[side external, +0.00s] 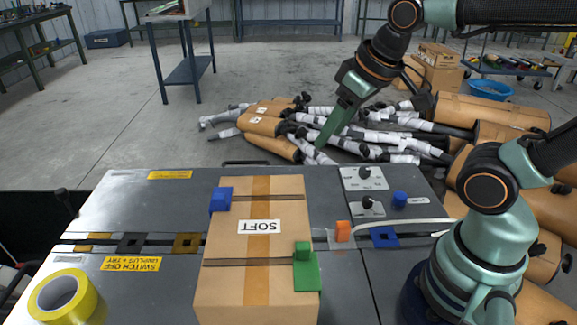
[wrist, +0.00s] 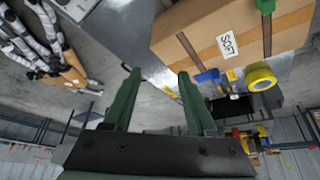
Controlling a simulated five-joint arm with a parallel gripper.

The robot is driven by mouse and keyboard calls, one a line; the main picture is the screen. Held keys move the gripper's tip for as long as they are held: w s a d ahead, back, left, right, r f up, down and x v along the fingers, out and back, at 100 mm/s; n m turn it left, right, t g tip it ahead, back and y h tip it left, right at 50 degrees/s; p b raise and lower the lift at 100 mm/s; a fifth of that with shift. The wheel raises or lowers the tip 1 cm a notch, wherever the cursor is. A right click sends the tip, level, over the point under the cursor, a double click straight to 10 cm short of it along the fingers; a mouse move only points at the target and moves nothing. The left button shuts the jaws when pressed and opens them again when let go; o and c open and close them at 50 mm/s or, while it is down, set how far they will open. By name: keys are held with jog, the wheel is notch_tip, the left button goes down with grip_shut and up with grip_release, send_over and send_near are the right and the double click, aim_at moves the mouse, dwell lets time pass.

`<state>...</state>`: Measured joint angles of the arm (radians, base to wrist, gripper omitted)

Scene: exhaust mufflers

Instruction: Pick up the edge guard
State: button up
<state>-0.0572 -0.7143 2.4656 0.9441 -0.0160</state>
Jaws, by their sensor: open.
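A cardboard box (side external: 230,268) labelled SOFT lies on the grey bench with two dark straps around it. A blue corner piece (side external: 220,200) sits at its upper left edge by one strap, and a green one (side external: 306,272) at its lower right edge by the other. Either could be the edge guard; I cannot tell which. The blue piece (wrist: 207,78) also shows in the wrist view beside the box (wrist: 210,40). My gripper (side external: 322,146) is raised beyond the bench's far edge, apart from the box. In the wrist view its green fingers (wrist: 158,78) are spread and empty.
A yellow tape roll (side external: 64,298) lies at the bench's front left. An orange block (side external: 343,231), a blue plate (side external: 384,237) and control knobs (side external: 366,178) are right of the box. Wrapped mufflers (side external: 270,122) are piled on the floor behind.

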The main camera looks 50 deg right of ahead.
aim_at(305, 245)
jog(key=s+a+r+n+g, duration=0.1)
jog(key=s+a+n+g, duration=0.25)
jog(key=a, duration=0.35)
jog(key=s+a+n+g, duration=0.2)
jog(key=s+a+n, duration=0.1)
jog(key=a+n, duration=0.3)
jog(key=shift+m, duration=0.65)
jog(key=f, duration=0.4)
jog(key=a+f, duration=0.1)
jog(key=f, duration=0.6)
jog(key=shift+a+f, duration=0.3)
jog(key=shift+f, duration=0.1)
jog(key=shift+w, duration=0.1)
grip_shut()
